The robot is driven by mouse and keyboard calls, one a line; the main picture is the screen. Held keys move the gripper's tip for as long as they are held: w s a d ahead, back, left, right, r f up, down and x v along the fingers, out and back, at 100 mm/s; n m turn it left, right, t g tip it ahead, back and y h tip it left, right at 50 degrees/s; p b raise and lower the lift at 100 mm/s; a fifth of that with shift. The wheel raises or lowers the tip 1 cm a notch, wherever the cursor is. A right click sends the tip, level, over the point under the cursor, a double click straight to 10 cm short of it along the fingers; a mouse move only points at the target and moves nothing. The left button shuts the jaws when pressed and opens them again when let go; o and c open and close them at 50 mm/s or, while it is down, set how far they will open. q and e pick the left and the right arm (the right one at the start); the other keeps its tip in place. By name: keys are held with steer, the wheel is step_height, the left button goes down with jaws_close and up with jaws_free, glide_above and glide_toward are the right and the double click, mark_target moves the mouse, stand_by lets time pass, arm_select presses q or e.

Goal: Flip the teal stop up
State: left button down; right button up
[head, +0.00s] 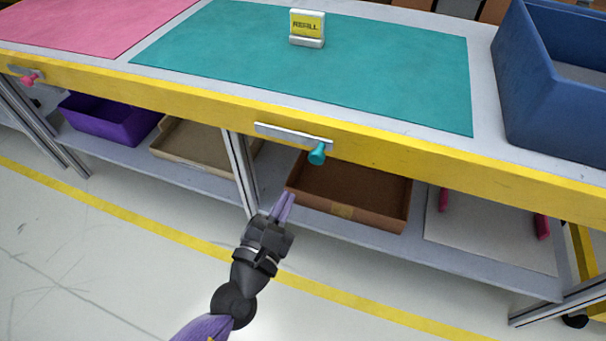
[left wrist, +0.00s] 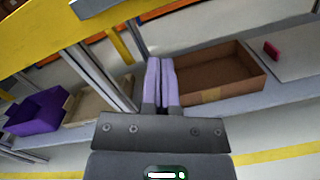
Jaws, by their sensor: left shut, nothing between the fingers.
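The teal stop (head: 317,154) is a small teal knob at the right end of a grey metal plate (head: 292,135) on the yellow front edge of the bench. It hangs downward from the plate, below the teal mat (head: 310,65). My left gripper (head: 284,205) is shut and empty, with its purple fingers pointing up, below and a little left of the stop and apart from it. In the left wrist view the shut fingers (left wrist: 160,80) point toward the bench's underside; part of a metal plate (left wrist: 95,6) shows at the top, and the stop is not visible there. My right gripper is not in view.
A pink stop (head: 30,79) sits on the yellow edge at far left, by a pink mat (head: 90,22). A REFILL sign (head: 307,27) and a blue bin (head: 560,90) stand on the bench. The lower shelf holds a brown box (head: 345,195), a tan tray (head: 195,145) and a purple bin (head: 110,120).

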arm_select(q)
steer(key=w+d+r+p, duration=0.1)
steer(key=r, duration=0.1)
steer(key=w+d+r+p, duration=0.1)
steer(key=w+d+r, duration=0.1)
stand_by(0.5)
steer(key=shift+r+n, duration=0.25)
steer(key=shift+n, duration=0.15)
steer(key=shift+d+p, duration=0.1)
steer(key=shift+p, duration=0.2)
